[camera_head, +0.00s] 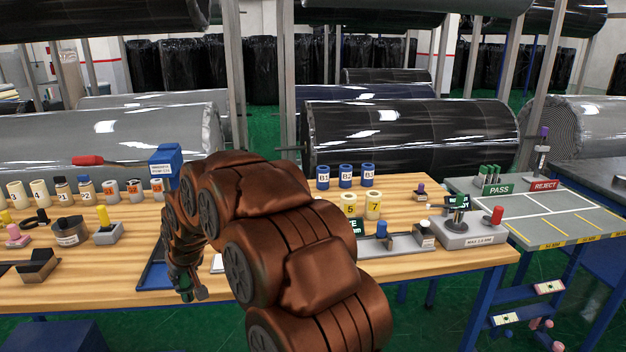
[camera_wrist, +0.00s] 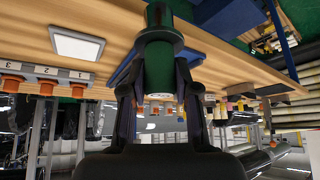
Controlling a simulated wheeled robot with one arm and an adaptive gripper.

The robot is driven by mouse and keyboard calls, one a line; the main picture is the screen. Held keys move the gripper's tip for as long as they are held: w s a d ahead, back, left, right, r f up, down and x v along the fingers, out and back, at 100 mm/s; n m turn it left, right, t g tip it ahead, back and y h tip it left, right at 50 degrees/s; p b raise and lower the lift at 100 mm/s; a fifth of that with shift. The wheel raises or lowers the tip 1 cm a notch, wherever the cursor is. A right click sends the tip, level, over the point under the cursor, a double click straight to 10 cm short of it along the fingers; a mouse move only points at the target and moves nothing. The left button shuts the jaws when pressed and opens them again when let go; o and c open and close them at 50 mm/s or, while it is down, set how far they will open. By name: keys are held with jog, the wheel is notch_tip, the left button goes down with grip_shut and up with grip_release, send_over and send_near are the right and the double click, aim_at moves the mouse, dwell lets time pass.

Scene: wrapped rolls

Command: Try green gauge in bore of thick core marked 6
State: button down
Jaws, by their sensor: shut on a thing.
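A green cylindrical gauge (camera_wrist: 158,68) with a wider dark green collar stands between the two dark fingers of my gripper (camera_wrist: 157,88) in the wrist view. The fingers are shut on it. In the head view my gripper (camera_head: 187,284) hangs low near the table's front edge, over or beside a blue tray (camera_head: 153,272). The gauge shows there only as a small dark green patch. Yellow thick cores marked 5 (camera_head: 349,206) and 7 (camera_head: 373,205) stand right of my arm. I see no core marked 6; my arm hides part of the table.
A blue labelled stand (camera_head: 165,166) rises behind my gripper. Pale cores (camera_head: 39,192) and dark-topped cores line the table's left back. Blue cores (camera_head: 345,176) stand behind the yellow ones. A grey block with a lever (camera_head: 458,228) and a PASS/REJECT table (camera_head: 545,213) are at right.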

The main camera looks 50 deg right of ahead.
jog(key=s+d+r, duration=0.2)
jog(key=d+r, duration=0.3)
jog(key=d, duration=0.7)
jog(key=s+d+r+p, duration=0.1)
jog(key=d+r, duration=0.4)
jog(key=d, duration=0.7)
jog(key=s+d+r, duration=0.3)
jog(key=d+r, duration=0.2)
jog(key=d, duration=0.7)
jog(key=shift+d+p, duration=0.3)
jog(key=shift+d, duration=0.1)
jog(key=shift+b, duration=0.45)
notch_tip(320, 180, down, 6)
jog(key=b, duration=0.5)
jog(key=shift+s+f+b, duration=0.1)
jog(key=shift+f+b, duration=1.75)
dwell(0.9)
